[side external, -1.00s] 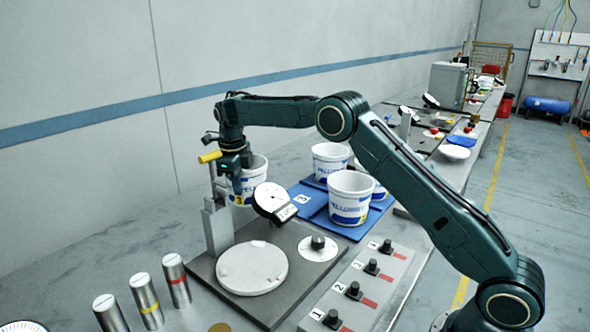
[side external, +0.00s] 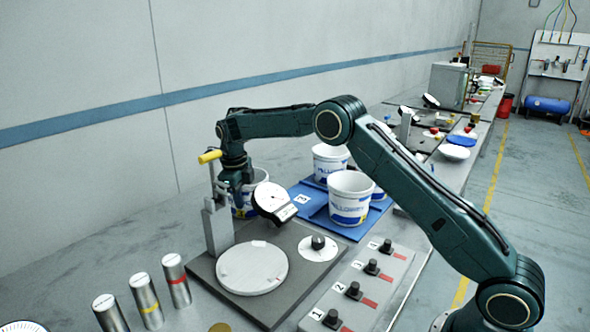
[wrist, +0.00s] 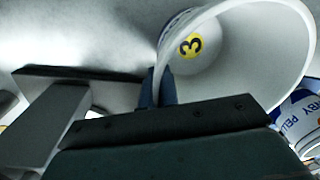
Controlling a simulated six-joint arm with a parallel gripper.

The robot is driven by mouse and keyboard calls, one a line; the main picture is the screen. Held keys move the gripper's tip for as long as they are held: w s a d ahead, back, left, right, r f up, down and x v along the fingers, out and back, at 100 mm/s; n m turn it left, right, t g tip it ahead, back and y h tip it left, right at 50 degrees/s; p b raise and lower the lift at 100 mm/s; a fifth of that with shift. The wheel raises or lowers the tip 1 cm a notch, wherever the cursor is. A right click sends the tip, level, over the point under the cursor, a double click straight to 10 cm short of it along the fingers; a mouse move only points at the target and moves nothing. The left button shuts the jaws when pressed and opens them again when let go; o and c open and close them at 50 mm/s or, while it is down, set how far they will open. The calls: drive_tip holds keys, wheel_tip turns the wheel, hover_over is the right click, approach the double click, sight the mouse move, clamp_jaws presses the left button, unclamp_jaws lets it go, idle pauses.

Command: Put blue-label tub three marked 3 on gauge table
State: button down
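The white tub with a blue label (side external: 243,207) hangs from my gripper (side external: 238,184) behind the dial gauge (side external: 272,201); the dial and my gripper hide much of it. In the wrist view my gripper's fingers (wrist: 160,90) are shut on the wall of this tub (wrist: 275,45), near its rim. The gauge table's round pale plate (side external: 252,268) is bare and lies in front of the tub, on a dark base (side external: 205,268).
White blue-label tubs (side external: 349,199) stand on the blue tray (side external: 318,216) to the right. The gauge post (side external: 217,228) with its yellow handle (side external: 209,156) rises close to my gripper. Metal cylinders (side external: 176,280) stand front left; a numbered knob panel (side external: 358,288) lies front right.

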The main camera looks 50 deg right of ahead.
drive_tip(key=c, duration=1.7)
unclamp_jaws()
drive_tip(key=r, duration=0.7)
drive_tip(key=shift+s+a+r, duration=0.15)
drive_tip(key=shift+a+r, duration=0.2)
drive_tip(key=shift+r, duration=0.1)
